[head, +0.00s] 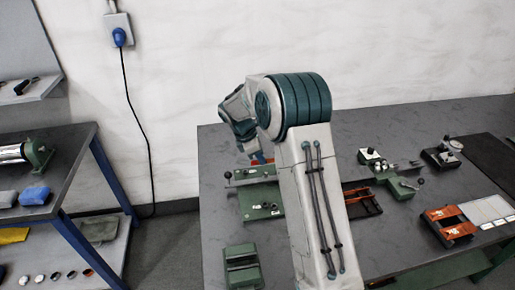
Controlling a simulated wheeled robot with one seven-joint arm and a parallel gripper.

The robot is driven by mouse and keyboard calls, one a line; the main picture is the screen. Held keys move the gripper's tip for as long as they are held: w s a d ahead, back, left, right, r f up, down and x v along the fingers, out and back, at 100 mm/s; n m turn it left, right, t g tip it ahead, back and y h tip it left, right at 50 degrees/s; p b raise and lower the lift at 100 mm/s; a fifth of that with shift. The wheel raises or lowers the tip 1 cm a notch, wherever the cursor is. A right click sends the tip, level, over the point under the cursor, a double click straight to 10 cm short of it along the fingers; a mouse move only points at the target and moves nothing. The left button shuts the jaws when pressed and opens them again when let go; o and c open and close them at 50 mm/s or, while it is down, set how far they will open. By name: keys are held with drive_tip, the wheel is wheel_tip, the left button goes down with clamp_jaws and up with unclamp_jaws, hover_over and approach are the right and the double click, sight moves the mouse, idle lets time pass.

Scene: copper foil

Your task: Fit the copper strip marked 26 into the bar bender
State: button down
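My gripper (258,158) is mostly hidden behind my own wrist and forearm. Only a small patch of red and blue shows below the wrist, and I cannot tell whether it is open or holds anything. It is above the back left of the table, over a green bench device (262,203) with a long base and small fittings. I cannot tell for sure whether this device is the bar bender. No strip marked 26 can be made out; no number is readable at this size.
The grey table (225,150) also carries a green block (242,268), a dark red tray (361,199) partly behind my arm, an orange-red holder (448,222), a lever tool (403,187) and a gauge (442,154). A blue-legged bench (75,165) stands left, across a floor gap.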

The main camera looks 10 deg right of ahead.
drive_tip(key=shift+s+f+b, duration=0.15)
drive_tip(key=shift+f+b, duration=0.5)
drive_tip(key=shift+f, duration=0.15)
drive_tip(key=shift+f+b, duration=1.15)
drive_tip(key=shift+f, duration=0.35)
drive_tip(key=shift+f+b, duration=0.35)
drive_tip(key=shift+f, duration=0.5)
drive_tip(key=shift+r+p, duration=0.3)
drive_tip(key=shift+p, duration=0.4)
idle(2.8)
idle(0.4)
drive_tip(key=c, duration=2)
unclamp_jaws()
drive_tip(key=shift+r, duration=0.15)
